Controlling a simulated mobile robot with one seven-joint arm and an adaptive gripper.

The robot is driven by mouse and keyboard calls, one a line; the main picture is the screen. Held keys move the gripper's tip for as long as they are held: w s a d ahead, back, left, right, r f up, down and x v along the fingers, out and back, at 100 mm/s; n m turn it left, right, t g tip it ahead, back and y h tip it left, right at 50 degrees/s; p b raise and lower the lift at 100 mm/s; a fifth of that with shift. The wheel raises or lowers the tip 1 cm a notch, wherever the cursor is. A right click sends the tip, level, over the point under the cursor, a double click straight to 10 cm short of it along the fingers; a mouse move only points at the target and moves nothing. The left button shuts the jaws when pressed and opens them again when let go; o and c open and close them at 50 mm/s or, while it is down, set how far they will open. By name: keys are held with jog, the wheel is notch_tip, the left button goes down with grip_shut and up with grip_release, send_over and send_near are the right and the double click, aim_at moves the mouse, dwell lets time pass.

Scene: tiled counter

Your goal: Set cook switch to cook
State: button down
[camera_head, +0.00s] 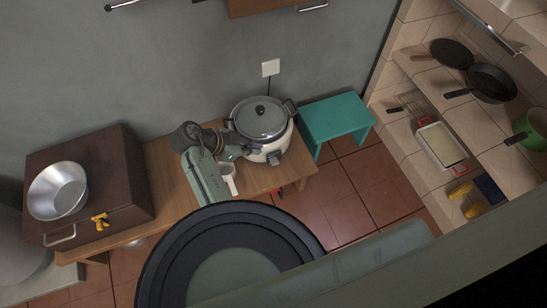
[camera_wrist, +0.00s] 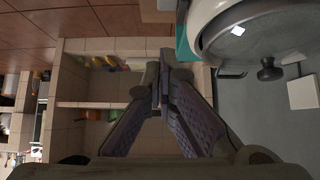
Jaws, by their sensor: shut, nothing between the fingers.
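A white rice cooker (camera_head: 262,138) with a grey lid and dark knob stands on the wooden table. Its front control (camera_head: 275,157), a small dark part low on the body, is too small to show the switch's position. In the wrist view the cooker (camera_wrist: 235,28) fills the upper right, and the control cannot be made out. My gripper (camera_wrist: 163,72) is shut and empty, beside the cooker and apart from it in that view. In the head view my gripper (camera_head: 227,153) is close to the cooker's left side, and its fingertips are hard to make out.
A white cup-like item (camera_head: 228,181) stands near my arm on the wooden table (camera_head: 165,170). A brown box (camera_head: 95,165) bears a metal bowl (camera_head: 60,192) on the left. A teal stool (camera_head: 335,117) stands right of the cooker. Shelves with pans are farther right.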

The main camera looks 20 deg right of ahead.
jog(key=p, duration=0.1)
send_over(275, 163)
jog(key=f, duration=0.6)
jog(key=shift+s+a+f, duration=0.1)
jog(key=shift+a+f, duration=0.15)
jog(key=shift+f, duration=0.1)
notch_tip(275, 163, down, 3)
jog(key=shift+f+p, duration=0.15)
jog(key=shift+p, duration=0.25)
jog(key=shift+f, duration=0.35)
jog(key=shift+f, duration=0.1)
notch_tip(275, 163, down, 4)
jog(key=b, duration=0.3)
jog(key=shift+a, duration=0.1)
jog(key=shift+r, duration=0.3)
